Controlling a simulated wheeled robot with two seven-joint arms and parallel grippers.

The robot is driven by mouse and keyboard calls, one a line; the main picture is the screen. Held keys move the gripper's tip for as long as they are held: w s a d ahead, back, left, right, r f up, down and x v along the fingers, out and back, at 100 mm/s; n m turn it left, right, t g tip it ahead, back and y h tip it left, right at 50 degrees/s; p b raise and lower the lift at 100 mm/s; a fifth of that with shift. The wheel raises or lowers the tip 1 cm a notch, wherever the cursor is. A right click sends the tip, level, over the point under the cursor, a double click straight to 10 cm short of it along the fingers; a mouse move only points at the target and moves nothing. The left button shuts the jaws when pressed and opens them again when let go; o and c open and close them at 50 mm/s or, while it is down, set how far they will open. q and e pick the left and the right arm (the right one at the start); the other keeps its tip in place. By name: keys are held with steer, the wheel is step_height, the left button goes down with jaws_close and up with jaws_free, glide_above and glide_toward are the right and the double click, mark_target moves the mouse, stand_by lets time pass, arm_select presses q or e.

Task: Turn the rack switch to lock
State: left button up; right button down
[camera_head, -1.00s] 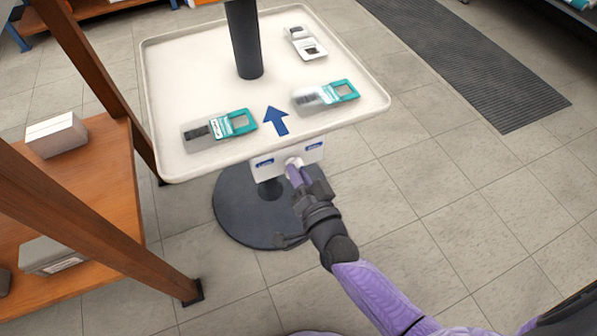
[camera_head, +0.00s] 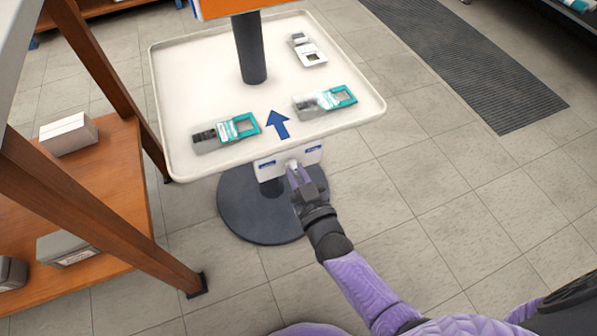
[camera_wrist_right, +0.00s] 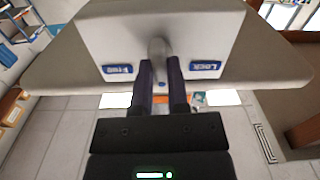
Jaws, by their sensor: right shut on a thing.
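The rack switch is a small pale knob (camera_wrist_right: 157,47) on a white switch box (camera_head: 270,169) under the front edge of the white tray table. In the right wrist view a blue "Free" label (camera_wrist_right: 117,70) is on the left of the box and a blue "Lock" label (camera_wrist_right: 206,66) on the right. My right gripper (camera_head: 293,171) reaches up to the box from below. Its two purple fingers (camera_wrist_right: 159,64) are shut on the knob, one on each side. The knob's exact angle is hard to tell. My left gripper is not in view.
The white tray (camera_head: 213,75) holds two teal-ended devices (camera_head: 227,131) (camera_head: 326,101) and a white one (camera_head: 309,51), with a blue arrow (camera_head: 278,124). A wooden shelf (camera_head: 105,165) stands close on the left. The floor at the right is clear.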

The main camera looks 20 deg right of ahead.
steer(key=shift+n, duration=1.8)
steer(key=n, duration=0.4)
steer(key=shift+f+p, duration=0.1)
steer(key=shift+p, duration=0.25)
steer(key=shift+n, duration=0.3)
steer(key=c, duration=0.6)
jaws_free()
